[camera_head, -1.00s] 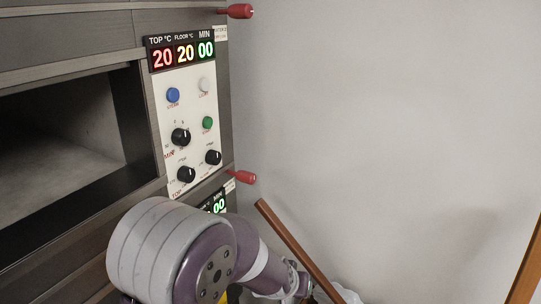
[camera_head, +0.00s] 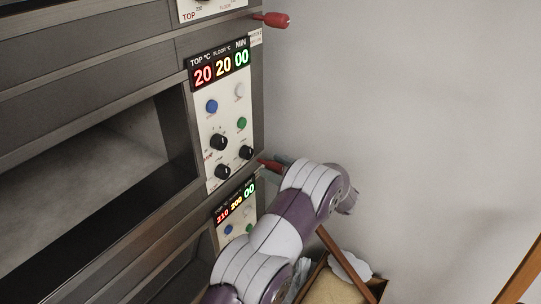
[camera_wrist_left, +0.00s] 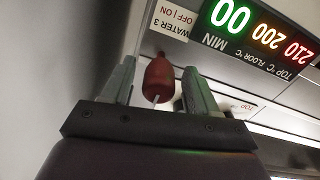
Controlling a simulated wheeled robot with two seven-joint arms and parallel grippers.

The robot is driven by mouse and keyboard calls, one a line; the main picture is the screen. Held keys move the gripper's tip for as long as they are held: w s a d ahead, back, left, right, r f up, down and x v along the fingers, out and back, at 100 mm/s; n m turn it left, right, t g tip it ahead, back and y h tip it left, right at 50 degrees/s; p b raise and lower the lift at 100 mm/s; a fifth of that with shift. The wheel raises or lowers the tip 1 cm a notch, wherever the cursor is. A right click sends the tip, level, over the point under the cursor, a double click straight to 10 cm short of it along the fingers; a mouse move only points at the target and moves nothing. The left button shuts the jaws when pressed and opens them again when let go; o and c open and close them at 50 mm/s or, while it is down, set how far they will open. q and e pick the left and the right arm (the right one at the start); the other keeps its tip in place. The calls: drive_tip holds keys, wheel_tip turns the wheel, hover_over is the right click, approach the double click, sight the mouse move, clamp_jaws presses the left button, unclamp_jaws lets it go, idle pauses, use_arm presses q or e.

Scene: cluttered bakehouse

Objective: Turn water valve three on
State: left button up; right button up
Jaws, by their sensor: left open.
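The red valve handle by the "WATER 3 OFF | ON" label (camera_wrist_left: 170,17) shows in the left wrist view (camera_wrist_left: 157,76), where the picture is upside down. In the head view this handle (camera_head: 268,163) sticks out at the oven's right edge, partly covered by my arm. My left gripper (camera_wrist_left: 159,70) is open, with one finger on each side of the handle. Gaps show between the handle and both fingers. In the head view my arm hides most of the gripper. My right gripper is not in view.
Another red handle (camera_head: 271,19) sticks out higher on the oven edge. The control panel (camera_head: 222,130) has knobs and buttons beside an open oven chamber (camera_head: 85,195). A box (camera_head: 335,288) and a wooden pole (camera_head: 345,262) stand low by the bare wall (camera_head: 400,110).

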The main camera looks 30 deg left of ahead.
use_arm(q)
drive_tip(key=shift+a+r, duration=0.15)
drive_tip(key=shift+a, duration=0.65)
drive_tip(key=shift+w+a+f, duration=0.15)
drive_tip(key=shift+w+f, duration=0.05)
drive_tip(key=shift+w, duration=0.05)
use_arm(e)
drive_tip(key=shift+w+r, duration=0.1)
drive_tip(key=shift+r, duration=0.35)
use_arm(q)
drive_tip(key=shift+s, duration=0.1)
drive_tip(key=c, duration=1)
drive_tip(key=shift+c, duration=0.2)
